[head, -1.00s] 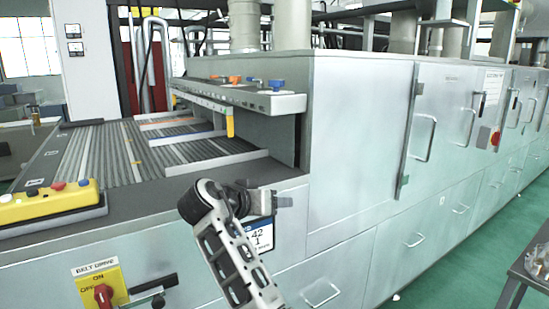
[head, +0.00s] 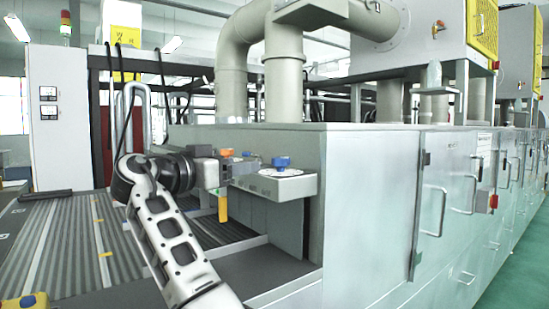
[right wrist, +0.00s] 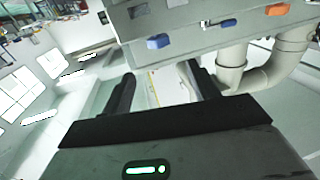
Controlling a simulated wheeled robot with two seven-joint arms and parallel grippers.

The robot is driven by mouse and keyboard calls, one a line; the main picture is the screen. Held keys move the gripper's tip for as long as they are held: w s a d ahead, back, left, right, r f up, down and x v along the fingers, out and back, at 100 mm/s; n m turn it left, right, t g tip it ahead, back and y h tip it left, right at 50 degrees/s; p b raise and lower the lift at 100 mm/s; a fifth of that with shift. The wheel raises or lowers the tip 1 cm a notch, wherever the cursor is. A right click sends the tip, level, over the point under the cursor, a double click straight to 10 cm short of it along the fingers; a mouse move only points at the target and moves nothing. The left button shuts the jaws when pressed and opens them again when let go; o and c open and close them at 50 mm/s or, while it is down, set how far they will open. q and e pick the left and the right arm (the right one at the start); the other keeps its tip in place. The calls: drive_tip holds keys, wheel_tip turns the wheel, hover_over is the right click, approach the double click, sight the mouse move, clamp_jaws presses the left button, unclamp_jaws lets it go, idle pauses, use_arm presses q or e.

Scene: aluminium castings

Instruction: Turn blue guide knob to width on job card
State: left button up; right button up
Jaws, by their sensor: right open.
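The blue guide knob (head: 281,162) sits on a round white dial (head: 281,172) at the near right end of the grey control ledge (head: 292,188). It also shows as a blue block in the right wrist view (right wrist: 158,41). My right gripper (head: 226,166) is left of the knob in the head view, near the ledge and apart from the knob. In the right wrist view its two dark fingers (right wrist: 161,72) are spread with nothing gripped, and the knob is beyond their tips. The dial's marks are too small to read. The job card is not seen now. My left gripper is not in view.
A smaller blue knob (head: 246,154) and an orange knob (head: 227,153) stand farther along the ledge. The ribbed conveyor (head: 70,245) lies at left. The tall metal housing (head: 365,200) rises right of the ledge.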

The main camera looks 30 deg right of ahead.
sight(274, 159)
drive_tip(key=p+x, duration=0.3)
drive_tip(key=x, duration=0.9)
drive_tip(key=shift+s+r, duration=0.1)
drive_tip(key=shift+s, duration=0.05)
drive_tip(key=shift+p+x, duration=0.4)
drive_tip(key=shift+x, duration=0.35)
drive_tip(key=shift+c, duration=0.3)
drive_tip(key=c, duration=0.9)
